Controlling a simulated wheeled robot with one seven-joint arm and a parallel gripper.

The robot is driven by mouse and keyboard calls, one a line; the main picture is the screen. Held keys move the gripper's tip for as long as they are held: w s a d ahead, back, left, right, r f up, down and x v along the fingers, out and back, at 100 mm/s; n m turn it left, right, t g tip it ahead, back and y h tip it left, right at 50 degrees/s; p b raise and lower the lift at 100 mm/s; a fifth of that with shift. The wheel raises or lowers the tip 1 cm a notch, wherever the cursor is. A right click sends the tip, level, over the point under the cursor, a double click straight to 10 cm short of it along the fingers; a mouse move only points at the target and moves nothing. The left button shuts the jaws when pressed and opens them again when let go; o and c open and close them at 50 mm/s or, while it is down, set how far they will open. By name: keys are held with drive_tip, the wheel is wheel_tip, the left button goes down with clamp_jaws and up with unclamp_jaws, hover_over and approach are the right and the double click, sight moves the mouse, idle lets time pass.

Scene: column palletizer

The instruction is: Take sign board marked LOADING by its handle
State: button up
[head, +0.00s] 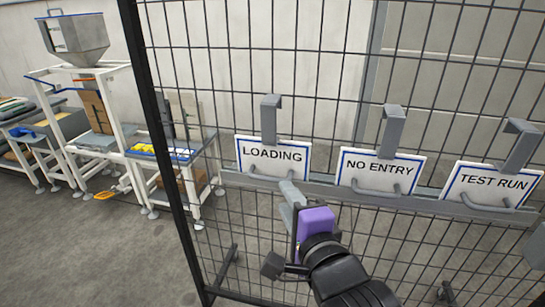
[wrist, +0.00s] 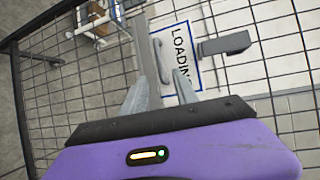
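The sign board marked LOADING (head: 272,156) is white with a blue border and hangs by a grey hook on the mesh fence. Its grey handle (head: 262,177) sticks out along its lower edge. My gripper (head: 290,190) is just below and in front of the handle's right end, partly hiding it. In the wrist view my gripper (wrist: 161,68) has its two fingers spread apart. The handle (wrist: 157,52) shows in line with the gap between them, and the board (wrist: 182,55) appears turned sideways behind. Whether the fingers touch the handle cannot be told.
The NO ENTRY sign (head: 380,172) and the TEST RUN sign (head: 491,185) hang to the right on the same grey rail (head: 325,189). The mesh fence stands close behind my gripper. A hopper station (head: 80,40) and workbenches are at the left, beyond the fence post.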

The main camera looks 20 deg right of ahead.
sight(274, 180)
drive_tip(key=shift+w+d+f+p, duration=0.15)
drive_tip(key=shift+w+p, duration=0.15)
drive_tip(key=shift+w, duration=1)
drive_tip(key=shift+w+f+p, duration=0.2)
drive_tip(key=shift+w+p, duration=0.1)
drive_tip(key=shift+w, duration=1)
drive_tip(key=shift+w+d+f+p, duration=0.15)
drive_tip(key=shift+w+p, duration=0.15)
drive_tip(key=shift+w, duration=1)
clamp_jaws()
